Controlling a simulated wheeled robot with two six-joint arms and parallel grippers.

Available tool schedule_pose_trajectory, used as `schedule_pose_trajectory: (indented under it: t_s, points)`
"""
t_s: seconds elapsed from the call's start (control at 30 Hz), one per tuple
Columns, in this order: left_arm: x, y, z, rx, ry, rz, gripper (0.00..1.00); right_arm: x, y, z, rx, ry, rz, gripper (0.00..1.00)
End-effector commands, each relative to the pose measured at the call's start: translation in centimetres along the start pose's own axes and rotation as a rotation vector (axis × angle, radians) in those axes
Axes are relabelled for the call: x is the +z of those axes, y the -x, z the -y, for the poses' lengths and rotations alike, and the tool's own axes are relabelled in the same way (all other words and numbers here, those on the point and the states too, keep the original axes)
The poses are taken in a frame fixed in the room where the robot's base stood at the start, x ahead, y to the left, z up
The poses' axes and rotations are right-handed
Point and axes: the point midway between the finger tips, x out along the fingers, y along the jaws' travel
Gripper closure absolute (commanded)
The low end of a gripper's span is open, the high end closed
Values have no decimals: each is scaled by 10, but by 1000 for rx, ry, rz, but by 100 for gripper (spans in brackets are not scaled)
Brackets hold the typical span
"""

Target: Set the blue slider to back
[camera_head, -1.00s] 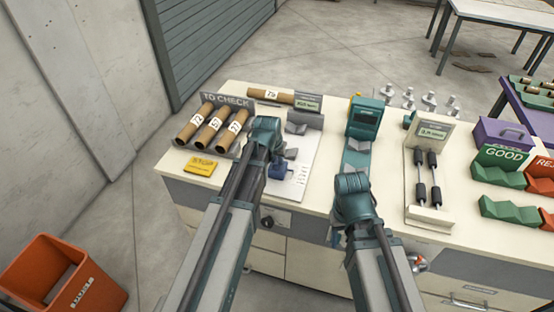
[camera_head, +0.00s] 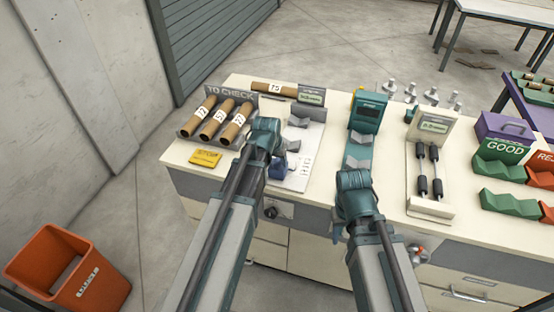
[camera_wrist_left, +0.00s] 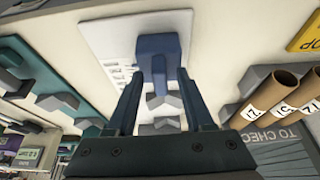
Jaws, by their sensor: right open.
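The blue slider (camera_wrist_left: 158,48) sits on a white printed sheet in the left wrist view. In the head view it (camera_head: 279,169) shows only partly beside my left gripper. My left gripper (camera_wrist_left: 159,72) is open; its two fingertips reach to either side of the slider, with gaps beside its narrow part. Whether they touch its wider part I cannot tell. In the head view my left wrist hides most of the fingers. My right gripper (camera_head: 338,236) hangs at the bench's front edge, mostly hidden by its own wrist, open and away from the slider.
Grey V-shaped rests (camera_head: 299,121) stand on the sheet behind the slider. A TO CHECK rack (camera_head: 233,93) with cardboard tubes and a yellow card (camera_head: 206,158) lie to the left. A teal device (camera_head: 367,115) and a beige gauge stand (camera_head: 432,125) stand to the right.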

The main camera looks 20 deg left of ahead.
Motion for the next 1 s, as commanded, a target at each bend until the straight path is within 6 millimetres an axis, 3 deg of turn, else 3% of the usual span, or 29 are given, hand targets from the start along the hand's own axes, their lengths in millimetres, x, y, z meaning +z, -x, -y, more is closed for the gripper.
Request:
schedule_pose_trajectory:
  t_s: [0.47,0.67,1.0]
  points:
    - [-2,8,0,0,0,-3,48,0,8,-1,0,0,0,50]
    - [-3,30,0,0,0,-3,48,2,29,-3,0,0,0,50]
    - [-3,87,0,0,0,-2,48,5,80,-8,0,1,0,50]
